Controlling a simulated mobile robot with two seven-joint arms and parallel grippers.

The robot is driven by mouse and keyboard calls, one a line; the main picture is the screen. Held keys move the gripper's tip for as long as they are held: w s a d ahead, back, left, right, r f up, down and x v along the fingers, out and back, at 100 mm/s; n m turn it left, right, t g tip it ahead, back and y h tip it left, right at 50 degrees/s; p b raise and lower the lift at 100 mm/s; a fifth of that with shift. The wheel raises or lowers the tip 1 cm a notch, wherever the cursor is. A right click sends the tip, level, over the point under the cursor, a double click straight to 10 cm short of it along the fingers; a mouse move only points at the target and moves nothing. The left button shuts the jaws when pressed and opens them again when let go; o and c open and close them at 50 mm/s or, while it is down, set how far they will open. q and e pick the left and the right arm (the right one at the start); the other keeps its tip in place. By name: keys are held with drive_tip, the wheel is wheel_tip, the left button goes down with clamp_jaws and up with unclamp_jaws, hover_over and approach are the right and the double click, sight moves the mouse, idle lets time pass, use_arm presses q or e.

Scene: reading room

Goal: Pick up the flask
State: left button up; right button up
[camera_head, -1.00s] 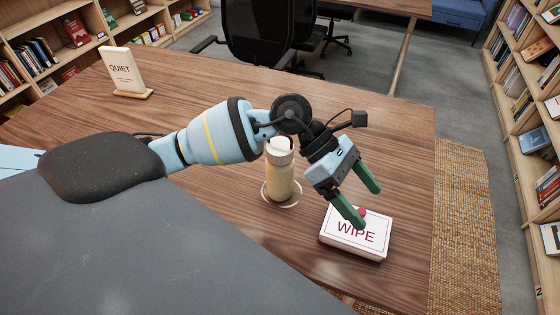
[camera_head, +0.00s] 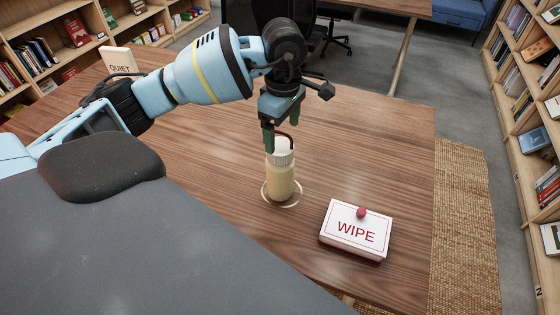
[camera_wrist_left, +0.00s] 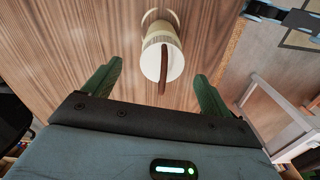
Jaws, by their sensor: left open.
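The flask (camera_head: 280,178) stands upright on the wooden table, on a pale round ring or coaster (camera_head: 268,198). It has a cream body, a white lid and a brown loop handle on top. My left gripper (camera_head: 281,138) is above the flask and points down, its green fingers close to the lid. In the left wrist view the fingers are spread wide, and the flask's lid (camera_wrist_left: 154,62) shows ahead of and between them, with nothing held. My right gripper is not in view.
A white WIPE box (camera_head: 345,236) with a red knob lies right of the flask on the table (camera_head: 385,130). A QUIET sign (camera_head: 119,62) stands at the far left. Dark chairs stand behind the table, and bookshelves (camera_head: 525,90) line the right.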

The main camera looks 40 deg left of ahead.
sight(281, 146)
use_arm(q)
drive_tip(key=shift+s+f+p, duration=0.2)
drive_tip(key=shift+f+p, duration=0.15)
drive_tip(key=shift+f, duration=2.5)
drive_tip(key=shift+c, duration=0.4)
drive_tip(key=c, duration=1.5)
drive_tip(key=shift+r, duration=0.15)
drive_tip(key=shift+c, duration=0.2)
